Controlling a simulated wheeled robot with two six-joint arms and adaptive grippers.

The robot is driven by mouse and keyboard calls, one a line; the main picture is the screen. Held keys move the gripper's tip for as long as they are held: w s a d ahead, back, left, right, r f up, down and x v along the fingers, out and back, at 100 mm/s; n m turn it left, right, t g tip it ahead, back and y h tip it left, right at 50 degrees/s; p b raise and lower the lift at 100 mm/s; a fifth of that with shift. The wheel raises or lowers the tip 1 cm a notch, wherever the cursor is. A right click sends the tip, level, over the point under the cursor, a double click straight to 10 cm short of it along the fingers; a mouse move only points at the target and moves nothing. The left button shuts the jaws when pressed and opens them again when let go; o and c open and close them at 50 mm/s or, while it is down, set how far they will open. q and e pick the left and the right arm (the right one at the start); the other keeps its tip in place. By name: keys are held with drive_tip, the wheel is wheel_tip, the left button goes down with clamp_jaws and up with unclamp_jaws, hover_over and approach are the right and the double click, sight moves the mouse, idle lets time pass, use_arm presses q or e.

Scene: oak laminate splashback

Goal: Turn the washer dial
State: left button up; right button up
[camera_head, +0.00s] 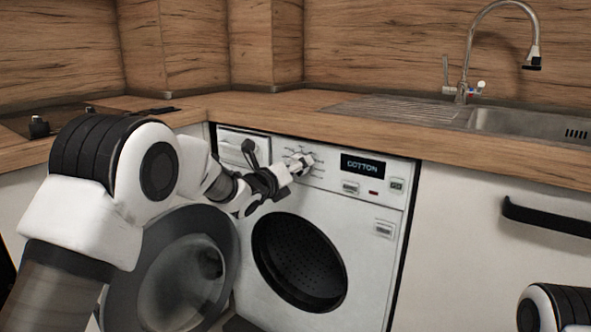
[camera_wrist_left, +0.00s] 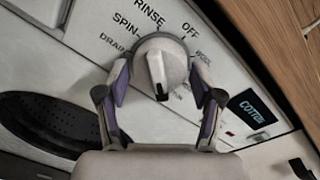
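The washer dial (camera_head: 299,162) is a round pale knob on the washing machine's (camera_head: 365,235) top panel. In the left wrist view the dial (camera_wrist_left: 157,62) has a raised grip bar with a dark mark at its lower end. Printed labels around it include OFF, RINSE, SPIN and DRAIN. The display (camera_head: 362,166) reads COTTON. My left gripper (camera_head: 291,170) is at the dial. In the wrist view its fingers (camera_wrist_left: 160,72) are spread on either side of the knob, with small gaps; I cannot tell whether they touch it. My right gripper is out of view.
The washer's round door (camera_head: 182,272) stands open at the left, below my left arm. The wooden worktop (camera_head: 290,107) runs above the machine, with a sink (camera_head: 535,123) and tap at the right. A white cupboard with a black handle (camera_head: 545,217) is to the right.

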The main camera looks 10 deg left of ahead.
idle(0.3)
use_arm(q)
drive_tip(key=v, duration=1.2)
